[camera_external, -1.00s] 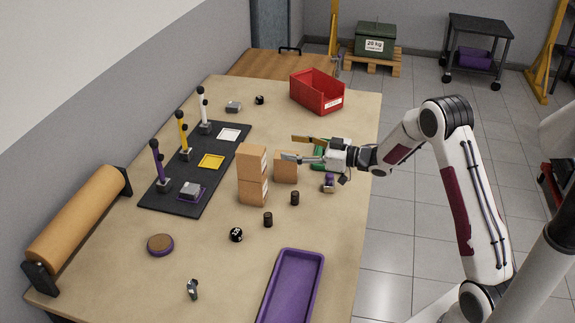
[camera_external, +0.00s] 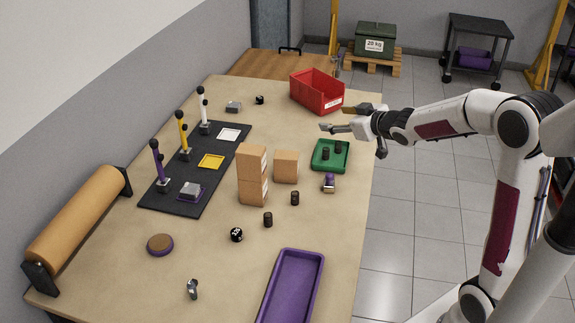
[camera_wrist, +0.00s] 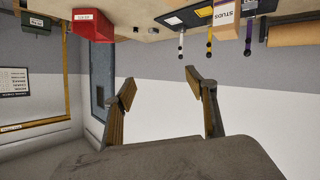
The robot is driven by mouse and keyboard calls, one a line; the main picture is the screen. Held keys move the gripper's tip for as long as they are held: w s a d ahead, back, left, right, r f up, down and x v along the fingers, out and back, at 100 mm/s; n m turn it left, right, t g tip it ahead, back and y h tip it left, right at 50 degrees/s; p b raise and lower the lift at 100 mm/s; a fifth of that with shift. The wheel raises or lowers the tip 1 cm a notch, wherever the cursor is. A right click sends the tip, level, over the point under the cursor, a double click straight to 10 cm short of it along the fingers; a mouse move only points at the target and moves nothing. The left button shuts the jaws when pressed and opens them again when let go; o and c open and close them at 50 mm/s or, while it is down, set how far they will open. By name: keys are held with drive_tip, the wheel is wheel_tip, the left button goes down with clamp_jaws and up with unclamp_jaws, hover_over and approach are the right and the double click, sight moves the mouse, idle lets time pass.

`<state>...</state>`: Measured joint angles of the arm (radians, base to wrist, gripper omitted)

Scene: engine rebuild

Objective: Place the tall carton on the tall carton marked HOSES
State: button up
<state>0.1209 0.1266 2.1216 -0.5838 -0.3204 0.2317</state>
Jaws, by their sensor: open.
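Two tan cartons stand stacked on the table in the external view. The upper carton (camera_external: 251,162) rests upright on the lower carton (camera_external: 253,190), roughly aligned with it. Their labels are too small to read there, so I cannot tell which is marked HOSES. A shorter tan carton (camera_external: 286,166) stands just right of the stack. In the wrist view, a carton marked STUDS (camera_wrist: 224,15) shows at the top edge, cut off. My gripper (camera_external: 333,119) is open and empty, up and to the right of the stack, clear of it. Its spread fingers (camera_wrist: 160,80) show in the wrist view.
A green tray (camera_external: 318,164) with dark cylinders lies below my gripper. A red bin (camera_external: 323,96) stands behind it. A black mat (camera_external: 226,154) with three levers is left of the cartons. Small dark cylinders and a purple tray (camera_external: 274,309) lie in front.

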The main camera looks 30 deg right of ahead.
drive_tip(key=s+a+f+m+g, duration=0.1)
drive_tip(key=s+g, duration=0.1)
drive_tip(key=s, duration=1.1)
drive_tip(key=s+a+f+m+g, duration=0.1)
drive_tip(key=s+f+g, duration=0.1)
drive_tip(key=s, duration=1.1)
drive_tip(key=s+f+m+g+h, duration=0.1)
drive_tip(key=s+g, duration=0.2)
drive_tip(key=s, duration=1)
drive_tip(key=shift+s+a+f+m+g, duration=0.15)
drive_tip(key=shift+a+f+m+g, duration=0.05)
drive_tip(key=shift+a+m+g, duration=0.2)
